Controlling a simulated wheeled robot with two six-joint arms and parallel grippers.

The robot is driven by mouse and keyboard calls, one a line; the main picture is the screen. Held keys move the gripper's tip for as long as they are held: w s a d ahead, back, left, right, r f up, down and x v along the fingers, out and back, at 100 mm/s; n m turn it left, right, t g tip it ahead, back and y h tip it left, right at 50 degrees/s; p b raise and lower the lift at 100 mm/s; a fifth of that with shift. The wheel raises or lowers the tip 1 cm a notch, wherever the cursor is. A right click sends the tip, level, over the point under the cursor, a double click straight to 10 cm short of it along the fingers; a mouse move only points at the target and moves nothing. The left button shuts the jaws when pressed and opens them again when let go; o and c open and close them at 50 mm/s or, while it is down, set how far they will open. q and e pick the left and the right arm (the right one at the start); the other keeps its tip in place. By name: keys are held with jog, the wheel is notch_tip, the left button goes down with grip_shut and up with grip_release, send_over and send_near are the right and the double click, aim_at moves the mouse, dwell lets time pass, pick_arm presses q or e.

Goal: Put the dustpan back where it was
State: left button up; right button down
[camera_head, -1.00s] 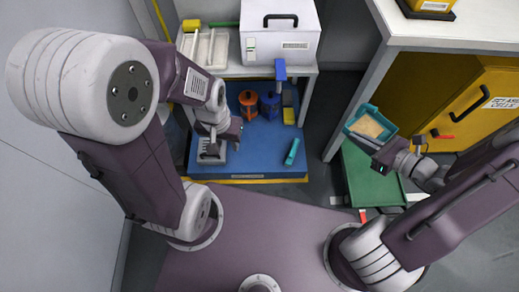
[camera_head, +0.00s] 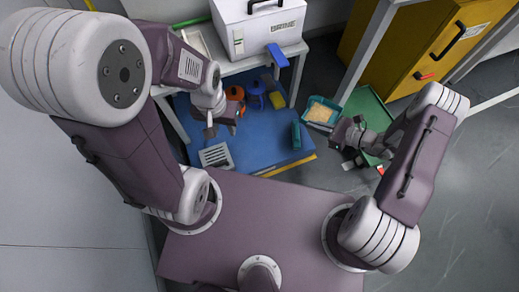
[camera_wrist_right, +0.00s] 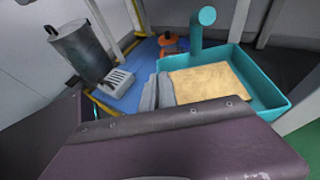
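The teal dustpan (camera_head: 321,110) holds a flat layer of tan material, at the right of the blue mat in the head view. It also shows in the right wrist view (camera_wrist_right: 272,92), where its round handle (camera_wrist_right: 203,32) points up and away. My right gripper (camera_head: 347,132) is beside the dustpan's near edge. In the right wrist view its grey fingers (camera_wrist_right: 158,92) are close together at the pan's left wall and look shut on it. My left gripper (camera_head: 221,127) hangs over the mat's left part with fingers apart, empty, near a grey slotted block (camera_head: 216,155).
The blue mat (camera_head: 262,148) carries an orange item (camera_head: 235,93), a blue item (camera_head: 255,95) and a teal item (camera_head: 295,134). A bench with a white box (camera_head: 258,28) stands behind. A green mat (camera_head: 365,104) and yellow cabinet (camera_head: 425,45) lie right. Table legs stand between.

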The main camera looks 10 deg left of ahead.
jog(key=s+a+f+n+g+b, duration=0.15)
jog(key=s+a+f, duration=0.25)
jog(key=a+f, duration=0.8)
jog(key=b, duration=0.6)
send_over(255, 161)
jog(key=shift+n+g+y, duration=0.25)
jog(key=shift+g+y, duration=0.1)
jog(key=shift+y, duration=0.05)
jog(key=f, duration=0.8)
jog(key=shift+w+d+f, duration=0.1)
jog(key=shift+d+f, duration=0.25)
jog(key=shift+a, duration=0.35)
notch_tip(255, 161, down, 4)
jog(key=b, duration=0.3)
jog(key=shift+f, duration=0.25)
jog(key=shift+r, duration=0.3)
jog(key=shift+f, duration=0.25)
jog(key=c, duration=1.7)
grip_release()
jog(key=shift+r, duration=0.15)
